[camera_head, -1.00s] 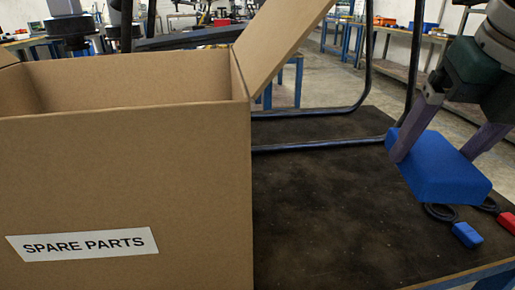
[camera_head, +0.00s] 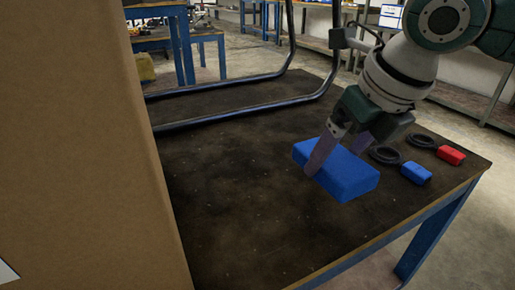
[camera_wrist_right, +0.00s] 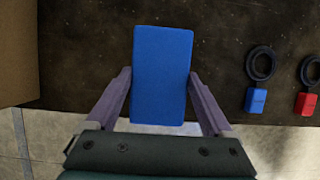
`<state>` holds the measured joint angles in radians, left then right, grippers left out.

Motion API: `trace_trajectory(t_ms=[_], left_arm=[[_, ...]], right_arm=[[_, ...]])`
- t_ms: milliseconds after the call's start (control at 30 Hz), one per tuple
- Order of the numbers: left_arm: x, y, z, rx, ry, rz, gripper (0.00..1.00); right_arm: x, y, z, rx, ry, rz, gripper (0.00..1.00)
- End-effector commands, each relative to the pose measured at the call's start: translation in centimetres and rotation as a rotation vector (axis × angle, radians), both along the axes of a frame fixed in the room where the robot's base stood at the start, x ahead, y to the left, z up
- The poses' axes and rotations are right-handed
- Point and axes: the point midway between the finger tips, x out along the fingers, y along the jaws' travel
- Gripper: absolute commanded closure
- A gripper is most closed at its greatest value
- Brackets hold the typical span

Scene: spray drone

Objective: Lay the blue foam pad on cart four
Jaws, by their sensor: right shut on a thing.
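The blue foam pad (camera_head: 345,178) is a plain blue block at the right part of a dark-topped table with blue legs (camera_head: 240,215). My right gripper (camera_head: 333,163) comes down from above with its two purple-grey fingers on either side of the pad, shut on it. In the right wrist view the pad (camera_wrist_right: 162,80) sits between the fingers (camera_wrist_right: 160,85). The pad is at or just above the table top; I cannot tell if it touches. No cart number is readable. My left gripper is not in view.
A large cardboard box (camera_head: 85,130) stands at the left. A dark tube frame (camera_head: 240,112) lies along the back of the table. A blue tag (camera_head: 415,173) and a red tag (camera_head: 450,154) with black loops lie right of the pad. The table's middle is bare.

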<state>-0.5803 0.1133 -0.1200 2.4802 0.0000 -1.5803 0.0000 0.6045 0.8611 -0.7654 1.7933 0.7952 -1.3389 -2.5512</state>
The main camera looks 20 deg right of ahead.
Motion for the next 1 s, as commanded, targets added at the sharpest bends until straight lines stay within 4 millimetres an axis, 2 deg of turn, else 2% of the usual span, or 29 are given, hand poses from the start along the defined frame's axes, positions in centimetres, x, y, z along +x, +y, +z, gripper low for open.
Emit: trace_trajectory(t_ms=[33, 267, 500, 700, 733, 833, 1000], left_arm=[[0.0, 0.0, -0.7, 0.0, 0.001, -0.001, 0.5], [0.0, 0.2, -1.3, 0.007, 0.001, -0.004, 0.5], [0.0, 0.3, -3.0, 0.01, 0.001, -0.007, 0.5], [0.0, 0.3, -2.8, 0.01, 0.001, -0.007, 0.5], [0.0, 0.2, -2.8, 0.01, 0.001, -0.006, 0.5], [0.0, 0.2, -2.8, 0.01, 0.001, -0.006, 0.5], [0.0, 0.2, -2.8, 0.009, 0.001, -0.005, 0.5]], right_arm=[[0.0, 0.0, -1.2, 0.0, 0.001, 0.0, 0.65], [0.0, 0.0, -2.8, 0.0, 0.0, -0.001, 0.65], [0.0, 0.0, -6.4, -0.001, 0.0, 0.0, 0.65], [0.0, 0.0, -6.4, -0.001, 0.0, 0.0, 0.65], [0.0, 0.0, -6.4, -0.001, 0.0, 0.0, 0.12], [0.0, 0.0, -6.4, -0.001, 0.0, 0.0, 0.01], [0.0, 0.0, -6.3, -0.001, 0.0, 0.0, 0.0]])
